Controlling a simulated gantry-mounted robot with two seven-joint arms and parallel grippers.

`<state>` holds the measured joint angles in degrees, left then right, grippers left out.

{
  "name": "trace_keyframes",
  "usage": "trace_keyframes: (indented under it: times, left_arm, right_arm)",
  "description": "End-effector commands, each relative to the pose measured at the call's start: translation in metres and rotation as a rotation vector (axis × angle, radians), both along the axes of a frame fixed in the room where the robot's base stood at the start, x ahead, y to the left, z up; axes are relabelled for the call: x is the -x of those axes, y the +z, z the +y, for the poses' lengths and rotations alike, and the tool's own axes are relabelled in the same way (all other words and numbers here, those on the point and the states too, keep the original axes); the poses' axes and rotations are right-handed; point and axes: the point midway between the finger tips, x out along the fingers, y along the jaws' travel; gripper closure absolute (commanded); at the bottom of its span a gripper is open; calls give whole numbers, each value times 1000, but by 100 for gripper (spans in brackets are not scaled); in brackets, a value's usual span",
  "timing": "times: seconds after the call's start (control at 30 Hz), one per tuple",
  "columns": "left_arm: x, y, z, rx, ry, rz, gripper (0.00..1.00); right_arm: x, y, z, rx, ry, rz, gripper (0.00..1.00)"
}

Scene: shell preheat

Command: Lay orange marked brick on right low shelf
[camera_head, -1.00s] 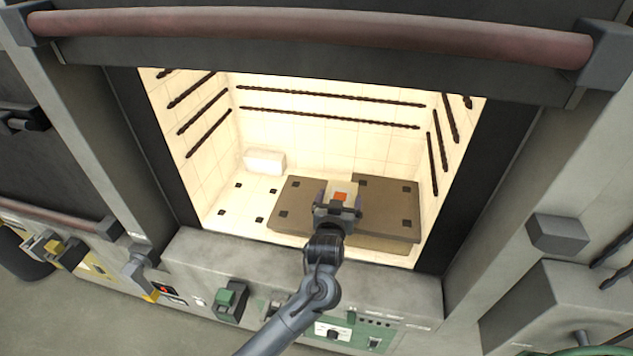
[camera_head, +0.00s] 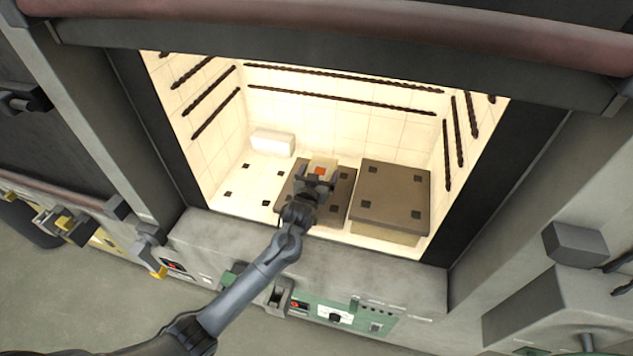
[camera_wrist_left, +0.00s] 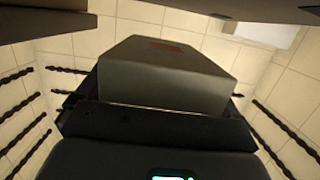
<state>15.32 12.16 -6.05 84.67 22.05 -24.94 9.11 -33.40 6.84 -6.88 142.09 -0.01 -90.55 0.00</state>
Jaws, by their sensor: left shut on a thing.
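My left gripper (camera_head: 318,182) is inside the lit kiln chamber, shut on the orange marked brick (camera_head: 323,164), a pale block with an orange patch on top. The brick also shows in the left wrist view (camera_wrist_left: 165,75), close up between the jaws. In the head view the gripper and brick are over a flat brown shelf (camera_head: 341,190) on the left; I cannot tell how high above it. The right shelf (camera_head: 390,185) is brown with dark square marks, stands higher on a pale support, and is bare. My right gripper is not in view.
A white block (camera_head: 272,142) sits at the chamber's back left. Dark heating rods (camera_head: 340,98) line the back and side walls. The kiln's front sill (camera_head: 300,250) and dark door-frame sides bound the opening. The pale floor (camera_head: 240,190) at left has small dark squares.

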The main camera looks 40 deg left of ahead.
Motion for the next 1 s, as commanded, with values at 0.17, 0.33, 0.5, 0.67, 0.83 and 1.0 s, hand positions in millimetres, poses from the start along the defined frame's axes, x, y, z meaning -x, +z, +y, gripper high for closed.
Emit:
trace_keyframes:
  times: [0.17,0.33,0.5,0.67,0.83,1.0]
  left_arm:
    - [0,-4,9,0,0,-3,48]
    - [0,-20,9,0,0,1,48]
    - [-1,-39,8,1,0,-1,48]
    - [-1,-44,8,1,-1,-5,48]
    - [-1,-44,8,1,-1,-5,48]
    - [0,-48,8,1,0,-1,2]
  right_arm:
    - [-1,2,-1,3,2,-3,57]
    - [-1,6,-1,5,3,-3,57]
    - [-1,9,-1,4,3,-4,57]
    - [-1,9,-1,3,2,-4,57]
    - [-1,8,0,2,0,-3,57]
    - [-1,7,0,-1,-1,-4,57]
